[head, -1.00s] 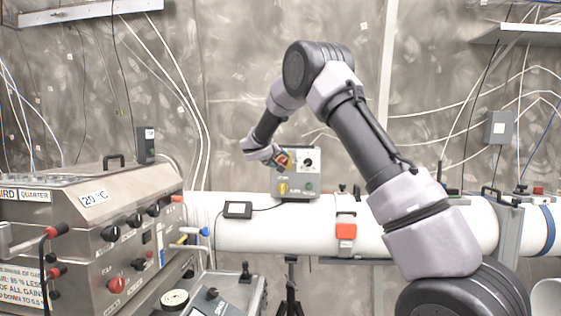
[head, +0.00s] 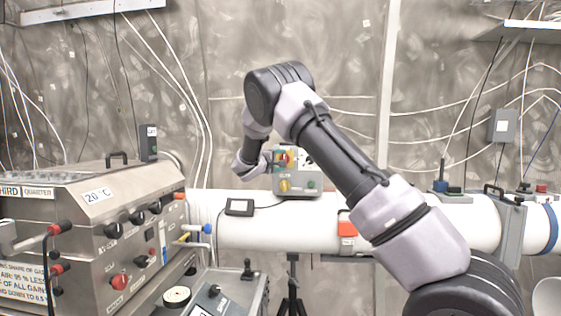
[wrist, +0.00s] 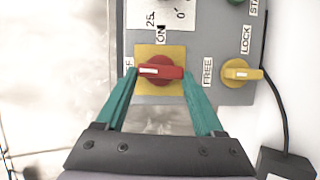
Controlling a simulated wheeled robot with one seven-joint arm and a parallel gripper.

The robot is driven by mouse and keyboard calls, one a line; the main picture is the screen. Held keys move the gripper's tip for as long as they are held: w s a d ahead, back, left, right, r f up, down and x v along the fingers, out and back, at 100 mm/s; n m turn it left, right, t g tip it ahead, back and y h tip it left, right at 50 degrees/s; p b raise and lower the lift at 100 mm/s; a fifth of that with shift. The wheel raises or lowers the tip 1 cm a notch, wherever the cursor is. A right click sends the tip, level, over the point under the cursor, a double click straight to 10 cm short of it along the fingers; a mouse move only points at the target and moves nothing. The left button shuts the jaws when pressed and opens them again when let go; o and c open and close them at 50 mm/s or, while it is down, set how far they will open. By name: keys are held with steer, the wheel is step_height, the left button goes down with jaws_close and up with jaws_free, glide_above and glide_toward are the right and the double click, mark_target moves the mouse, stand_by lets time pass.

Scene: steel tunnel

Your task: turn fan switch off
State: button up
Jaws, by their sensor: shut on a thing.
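The fan switch is a red knob (wrist: 165,72) with a white mark, on a yellow plate (wrist: 172,54). Its handle lies level in the wrist view, white end to the left. That end faces a partly hidden label ending in F; the ON label (wrist: 160,34) is above the knob. My gripper (wrist: 160,74) has its teal fingers at the two ends of the handle and is shut on it. In the head view my gripper (head: 279,160) is at the upper left of the grey control box (head: 300,186), and my wrist partly hides the switch.
A yellow knob (wrist: 240,73) between FREE and LOCK labels is close on the right. The box stands on a white pipe (head: 265,232). A small black display (head: 239,207) is left of it. A steel panel machine (head: 95,235) fills the left.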

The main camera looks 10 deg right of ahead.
steer(key=shift+f+n, duration=0.1)
steer(key=shift+n, duration=0.3)
steer(key=o, duration=1.4)
steer(key=shift+s+a, duration=0.1)
steer(key=v, duration=1)
steer(key=shift+s+a+f, duration=0.1)
steer(key=shift+s+f, duration=0.05)
steer(key=shift+s, duration=0.1)
